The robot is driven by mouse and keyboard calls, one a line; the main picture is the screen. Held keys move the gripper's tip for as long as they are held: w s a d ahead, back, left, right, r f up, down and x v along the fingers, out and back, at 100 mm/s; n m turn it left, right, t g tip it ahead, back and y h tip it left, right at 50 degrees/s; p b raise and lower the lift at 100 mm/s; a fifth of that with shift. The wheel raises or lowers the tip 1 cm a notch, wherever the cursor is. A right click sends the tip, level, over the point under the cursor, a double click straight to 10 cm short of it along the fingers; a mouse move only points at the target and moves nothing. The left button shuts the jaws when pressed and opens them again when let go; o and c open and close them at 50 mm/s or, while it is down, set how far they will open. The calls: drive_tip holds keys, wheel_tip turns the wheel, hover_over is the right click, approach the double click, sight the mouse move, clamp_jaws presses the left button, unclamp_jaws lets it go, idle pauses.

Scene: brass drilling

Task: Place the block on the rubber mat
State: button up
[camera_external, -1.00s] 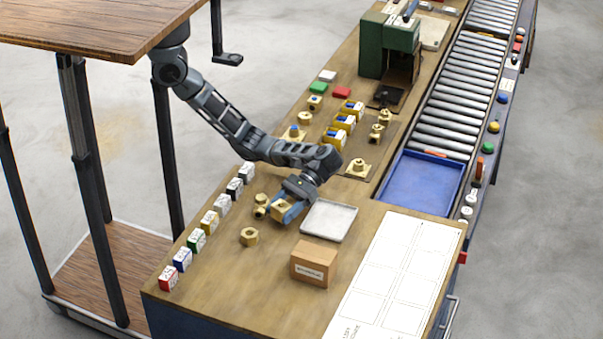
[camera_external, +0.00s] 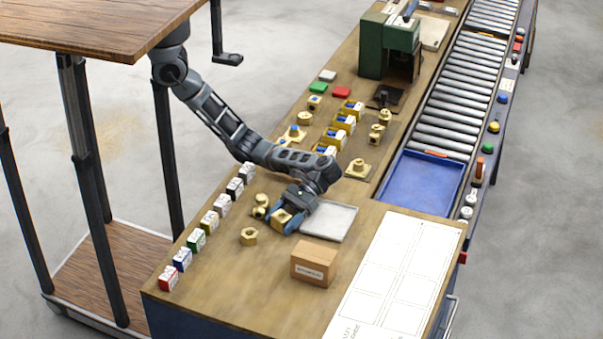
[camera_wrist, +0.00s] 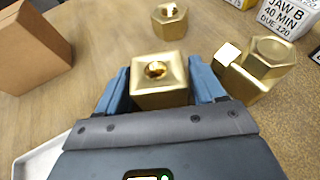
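The brass block (camera_external: 281,217), square with a round hole in its top, is between the blue fingers of my gripper (camera_external: 284,219). In the wrist view the block (camera_wrist: 160,80) fills the gap, with a finger (camera_wrist: 113,90) against each side. My gripper looks shut on it, low over the near part of the bench; I cannot tell whether the block touches the wood. A small black pad (camera_external: 385,97), perhaps the rubber mat, lies in front of the green machine, far from my gripper.
A grey tray (camera_external: 341,222) is right of my gripper, and a cardboard box (camera_external: 314,264) is nearer. A brass nut (camera_external: 249,236) and other brass pieces (camera_external: 260,206) lie left. Labelled blocks (camera_external: 209,220) line the left edge. Brass fixtures (camera_external: 358,168) stand farther back.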

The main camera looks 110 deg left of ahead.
drive_tip(key=shift+r, duration=0.1)
drive_tip(key=shift+r+p, duration=0.15)
drive_tip(key=shift+p, duration=0.15)
drive_tip(key=b+v, duration=0.2)
drive_tip(key=v, duration=0.9)
drive_tip(key=shift+b, duration=0.35)
drive_tip(key=shift+o, duration=1.4)
drive_tip(key=shift+w+a+r, duration=0.1)
drive_tip(key=shift+w+a, duration=0.1)
drive_tip(key=shift+a, duration=0.2)
